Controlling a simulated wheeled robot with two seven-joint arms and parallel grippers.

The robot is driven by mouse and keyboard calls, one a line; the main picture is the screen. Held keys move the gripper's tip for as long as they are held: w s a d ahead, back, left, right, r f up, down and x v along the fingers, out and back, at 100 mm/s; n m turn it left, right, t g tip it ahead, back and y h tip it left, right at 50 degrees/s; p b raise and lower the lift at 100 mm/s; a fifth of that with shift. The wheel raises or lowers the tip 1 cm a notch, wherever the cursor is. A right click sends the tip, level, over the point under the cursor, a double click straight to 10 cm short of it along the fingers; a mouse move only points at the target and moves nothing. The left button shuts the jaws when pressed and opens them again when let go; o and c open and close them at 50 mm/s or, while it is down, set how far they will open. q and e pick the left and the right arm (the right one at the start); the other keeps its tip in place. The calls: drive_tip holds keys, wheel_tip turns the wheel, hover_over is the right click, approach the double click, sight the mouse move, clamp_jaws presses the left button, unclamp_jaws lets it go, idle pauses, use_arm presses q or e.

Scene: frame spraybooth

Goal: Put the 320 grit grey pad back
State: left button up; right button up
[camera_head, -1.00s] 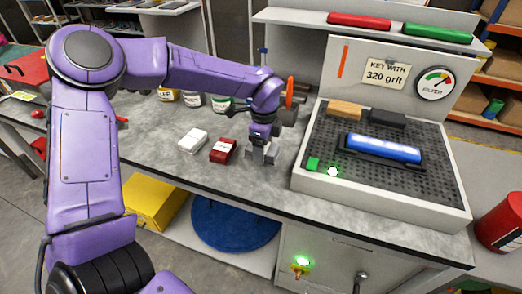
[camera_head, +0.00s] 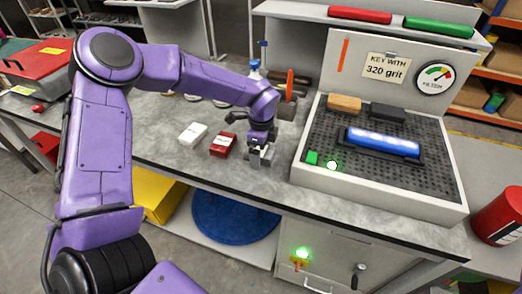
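My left gripper (camera_head: 261,157) points down at the workbench (camera_head: 190,155), just right of the red pad. Grey surfaces show at its fingertips; I cannot tell fingers from a grey pad there, nor whether it is shut on one. A red pad (camera_head: 223,145) with a white label and a white pad (camera_head: 192,134) lie in a row to its left. No grit marking on the pads is readable. A sign (camera_head: 386,69) on the booth's back panel reads "KEY WITH 320 grit". My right gripper is out of view.
The spray booth tray (camera_head: 375,196) with a perforated floor stands right of the gripper. A spray bottle (camera_head: 255,70) stands behind my arm.

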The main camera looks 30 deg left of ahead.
use_arm(q)
drive_tip(key=shift+r+p, duration=0.3)
drive_tip(key=shift+r, duration=0.05)
wheel_tip(320, 180, up, 12)
drive_tip(key=b, duration=0.2)
